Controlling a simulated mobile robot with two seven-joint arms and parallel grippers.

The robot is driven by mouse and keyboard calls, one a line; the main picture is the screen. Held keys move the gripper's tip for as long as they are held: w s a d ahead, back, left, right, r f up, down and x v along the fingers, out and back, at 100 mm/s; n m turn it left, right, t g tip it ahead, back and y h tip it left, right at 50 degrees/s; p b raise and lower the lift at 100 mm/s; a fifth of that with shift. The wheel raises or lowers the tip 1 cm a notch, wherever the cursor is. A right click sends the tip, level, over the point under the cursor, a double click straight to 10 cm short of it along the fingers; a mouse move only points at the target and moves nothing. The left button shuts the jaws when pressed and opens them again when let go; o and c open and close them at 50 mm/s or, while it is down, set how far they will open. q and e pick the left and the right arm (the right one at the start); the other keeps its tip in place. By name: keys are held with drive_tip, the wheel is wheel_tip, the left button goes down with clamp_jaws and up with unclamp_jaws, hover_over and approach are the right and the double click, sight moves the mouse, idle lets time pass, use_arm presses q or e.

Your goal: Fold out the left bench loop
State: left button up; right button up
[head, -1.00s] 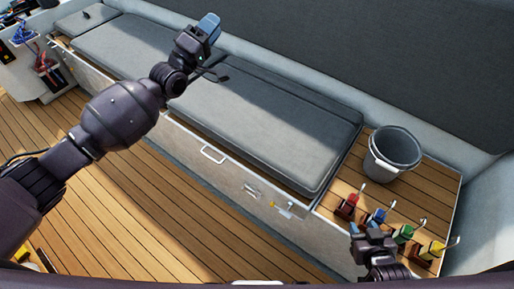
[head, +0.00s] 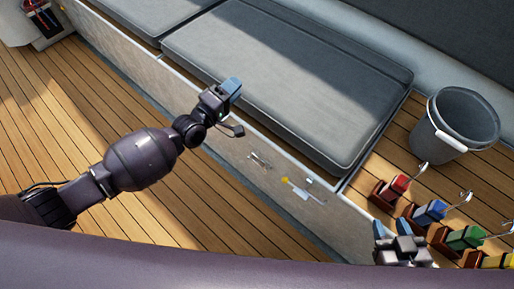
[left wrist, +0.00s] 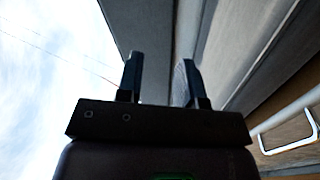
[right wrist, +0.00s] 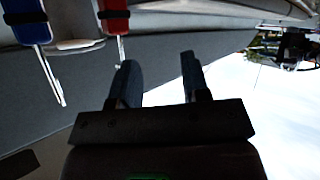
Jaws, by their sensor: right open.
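A white loop handle (left wrist: 288,135) shows at the right edge of the left wrist view, beside my left gripper (left wrist: 158,80). In the head view the loop is hidden behind my left gripper (head: 228,92). That gripper is at the upper edge of the bench front (head: 225,135), with its fingers apart and nothing between them. My right gripper (head: 395,235) is open and empty at the right end of the bench front, by the winch-like colored levers; its parted fingers also show in the right wrist view (right wrist: 160,82).
A metal fitting (head: 260,160) and a yellow-tipped fitting (head: 303,190) sit on the bench front. Grey cushions (head: 290,75) cover the bench. A grey bucket (head: 455,122) and red (head: 395,190), blue (head: 430,212) and green (head: 465,238) levers stand at right. The wooden floor (head: 60,120) is clear.

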use_arm(q)
drive_tip(key=s+f+n+g+y+b, duration=0.1)
drive_tip(key=s+f+b, duration=0.25)
drive_tip(key=f, duration=0.75)
drive_tip(key=s+f+n+g+y+b, duration=0.1)
drive_tip(key=s+f+b, duration=0.25)
drive_tip(key=f, duration=0.65)
drive_tip(key=s+f+n+g+b, duration=0.1)
drive_tip(key=s+f+b, duration=0.3)
drive_tip(key=f, duration=0.7)
drive_tip(key=b+x, duration=0.1)
drive_tip(key=x, duration=0.9)
drive_tip(key=shift+d+b, duration=0.2)
drive_tip(key=shift+b, duration=0.15)
use_arm(e)
wheel_tip(320, 180, down, 10)
drive_tip(key=s, duration=0.2)
drive_tip(key=shift+a+f+g, duration=0.15)
drive_tip(key=shift+g, duration=0.15)
use_arm(q)
drive_tip(key=shift+r, duration=0.1)
clamp_jaws()
use_arm(e)
drive_tip(key=shift+s, duration=0.1)
